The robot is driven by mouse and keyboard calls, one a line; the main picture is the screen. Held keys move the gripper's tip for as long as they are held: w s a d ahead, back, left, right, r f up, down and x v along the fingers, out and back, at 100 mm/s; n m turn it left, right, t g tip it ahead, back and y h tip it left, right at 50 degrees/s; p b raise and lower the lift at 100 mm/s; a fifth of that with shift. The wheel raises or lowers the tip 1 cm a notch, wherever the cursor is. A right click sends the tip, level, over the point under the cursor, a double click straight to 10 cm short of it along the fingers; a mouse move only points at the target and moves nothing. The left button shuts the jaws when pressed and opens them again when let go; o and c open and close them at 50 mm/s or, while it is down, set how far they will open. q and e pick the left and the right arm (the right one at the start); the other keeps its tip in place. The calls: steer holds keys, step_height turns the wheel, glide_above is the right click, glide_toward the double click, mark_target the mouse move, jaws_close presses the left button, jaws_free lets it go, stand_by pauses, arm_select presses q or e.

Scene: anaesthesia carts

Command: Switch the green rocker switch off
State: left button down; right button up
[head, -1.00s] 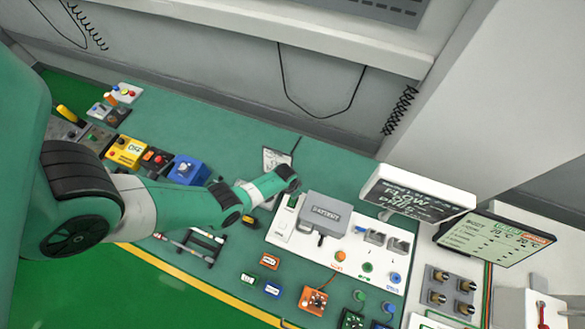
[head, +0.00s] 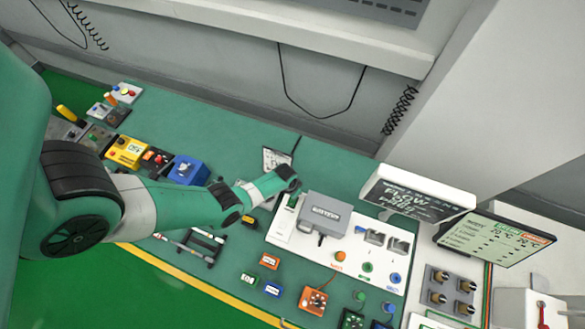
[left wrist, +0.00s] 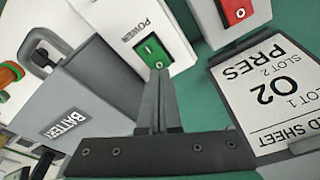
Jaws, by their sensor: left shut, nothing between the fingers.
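The green rocker switch (left wrist: 153,54) sits in the white panel under the word POWER in the left wrist view. In the head view it shows as a small green patch (head: 292,201) at the panel's upper left corner. My left gripper (left wrist: 159,70) is shut and empty. Its fingertips are at the lower end of the rocker in the left wrist view, over a small white mark; I cannot tell whether they touch it. In the head view my left arm reaches in from the left, with its end (head: 290,180) just above the switch. My right gripper is not in view.
A grey battery box (left wrist: 85,110) stands close beside the gripper. A card reading O2 PRES (left wrist: 262,95) and a red rocker switch (left wrist: 236,12) lie on the other side. Coloured connectors (head: 368,267) line the white panel.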

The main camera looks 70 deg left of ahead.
arm_select(q)
steer(key=shift+f+b, duration=0.8)
steer(key=shift+b, duration=0.05)
stand_by(1.1)
